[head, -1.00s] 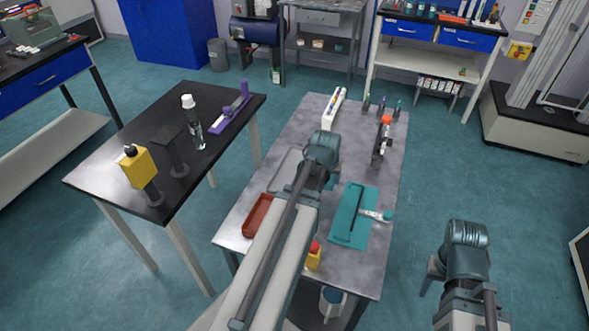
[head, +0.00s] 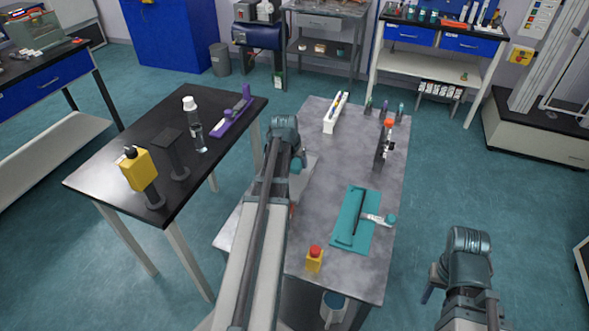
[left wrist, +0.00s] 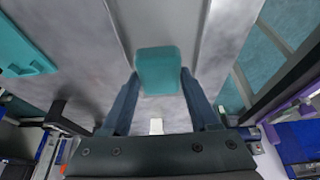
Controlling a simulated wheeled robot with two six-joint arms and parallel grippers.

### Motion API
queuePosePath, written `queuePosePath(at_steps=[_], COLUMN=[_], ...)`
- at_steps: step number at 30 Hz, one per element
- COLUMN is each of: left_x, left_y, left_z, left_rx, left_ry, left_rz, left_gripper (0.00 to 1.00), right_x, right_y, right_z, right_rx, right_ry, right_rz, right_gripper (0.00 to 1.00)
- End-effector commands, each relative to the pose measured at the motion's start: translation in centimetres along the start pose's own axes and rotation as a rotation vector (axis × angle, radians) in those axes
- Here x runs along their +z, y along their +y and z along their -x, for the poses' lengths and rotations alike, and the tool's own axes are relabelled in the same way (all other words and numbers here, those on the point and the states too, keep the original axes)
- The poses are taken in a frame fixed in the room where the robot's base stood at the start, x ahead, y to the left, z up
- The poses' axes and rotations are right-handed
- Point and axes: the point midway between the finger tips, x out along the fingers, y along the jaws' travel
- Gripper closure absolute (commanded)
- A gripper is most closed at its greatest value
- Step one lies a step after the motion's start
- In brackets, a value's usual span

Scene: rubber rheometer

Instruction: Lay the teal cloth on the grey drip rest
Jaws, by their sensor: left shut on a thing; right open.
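The teal cloth (left wrist: 157,68) is a small folded block in the left wrist view. My left gripper (left wrist: 160,76) is shut on it, one finger on each side. The cloth is over the near end of the light grey drip rest (left wrist: 160,22), a long shallow piece with raised edges. I cannot tell whether cloth and rest touch. My right gripper (head: 437,278) is low at the right, away from the table.
On the grey table (head: 320,190) lie a teal mat (head: 345,236) with a tool, a yellow block with a red button (head: 314,260), and a white rack (head: 335,115). A black table (head: 100,180) with bottles and stands is at the left. The table's middle is clear.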

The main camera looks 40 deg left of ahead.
Motion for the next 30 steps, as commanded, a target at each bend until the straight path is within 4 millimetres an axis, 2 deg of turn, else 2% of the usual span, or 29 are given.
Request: queuePosePath(at_steps=[1, 6, 9, 22, 23, 27, 30], left_x=[-0.3, 0.9, 1.2, 1.3, 1.3, 1.3, 1.3], left_y=[-0.7, -0.5, -0.5, -0.5, -0.5, -0.5, -0.5], left_z=[-0.3, -2.8, -3.6, -3.8, -3.7, -3.6, -3.6], left_rx=[-0.001, 0.0, 0.0, 0.0, 0.0, 0.0, 0.0], left_ry=[0.0, 0.0, 0.0, 0.0, 0.0, 0.0, 0.0], left_rz=[0.003, 0.0, 0.0, 0.0, 0.0, 0.0, 0.0], left_gripper=[0.83, 0.83, 0.83, 0.83, 0.35, 0.1, 0.09], right_x=[0.0, -0.2, -0.2, -0.2, -0.2, -0.2, -0.2], right_y=[0.0, -0.3, -0.4, -0.4, -0.4, -0.4, -0.4], right_z=[-0.1, -2.9, -3.8, -4.0, -3.9, -3.8, -3.8], right_rx=[0.0, 0.0, 0.0, 0.0, 0.0, 0.0, 0.0], right_ry=[0.0, 0.0, 0.0, 0.0, 0.0, 0.0, 0.0], right_rz=[0.0, 0.0, 0.0, 0.0, 0.0, 0.0, 0.0], right_gripper=[0.5, 0.5, 0.5, 0.5, 0.5, 0.5, 0.5])
